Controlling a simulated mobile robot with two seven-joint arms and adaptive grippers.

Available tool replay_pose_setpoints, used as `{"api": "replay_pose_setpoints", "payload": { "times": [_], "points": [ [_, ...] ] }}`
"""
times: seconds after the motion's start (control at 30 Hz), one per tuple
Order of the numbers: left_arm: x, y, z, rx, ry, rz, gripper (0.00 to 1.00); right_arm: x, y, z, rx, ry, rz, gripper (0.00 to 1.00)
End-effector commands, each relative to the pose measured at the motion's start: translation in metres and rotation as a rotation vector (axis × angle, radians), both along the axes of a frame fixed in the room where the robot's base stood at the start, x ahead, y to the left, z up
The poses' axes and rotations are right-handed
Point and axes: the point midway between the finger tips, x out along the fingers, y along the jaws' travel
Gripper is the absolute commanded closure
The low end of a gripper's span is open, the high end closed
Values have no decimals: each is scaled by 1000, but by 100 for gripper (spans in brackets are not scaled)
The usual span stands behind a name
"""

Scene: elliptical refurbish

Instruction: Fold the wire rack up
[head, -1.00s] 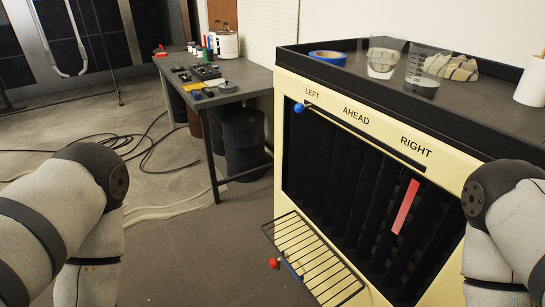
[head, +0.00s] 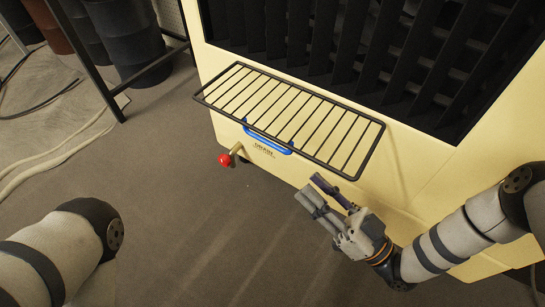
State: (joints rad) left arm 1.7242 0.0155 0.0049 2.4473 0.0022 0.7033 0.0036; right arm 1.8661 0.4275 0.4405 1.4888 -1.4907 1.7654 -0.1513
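The wire rack (head: 290,118) is a black rectangular grid that sticks out from the lower front of the cream cabinet, below its dark louvres. It lies folded down, roughly level. My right gripper (head: 312,187) is below and in front of the rack's right part, with its fingers pointing up and left. It looks apart from the rack, and nothing shows in its fingers. Its finger opening is hard to judge from this angle. My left arm shows at the lower left, but its gripper is outside the picture.
The cream cabinet (head: 415,160) fills the upper right. Under the rack are a blue handle (head: 266,140) and a red-knobbed valve (head: 225,160) that sticks out. Dark bins and a table leg stand at the upper left. The carpet in front is clear.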

Motion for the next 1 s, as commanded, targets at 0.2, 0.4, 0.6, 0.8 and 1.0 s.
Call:
{"api": "replay_pose_setpoints", "payload": {
  "times": [0.2,0.4,0.6,0.8,1.0],
  "points": [
    [-1,0,0,-1,5,-1,100,27,32,22,4,-11,3,72],
    [-3,0,-3,-1,15,-2,100,56,66,39,3,-6,3,72],
    [-5,0,-5,-2,20,-3,100,70,82,48,1,-3,2,72],
    [-5,0,-5,-2,20,-3,100,71,84,49,-1,-2,2,72],
    [-5,0,-5,-1,20,-2,100,71,84,49,0,-3,2,100]
  ]
}}
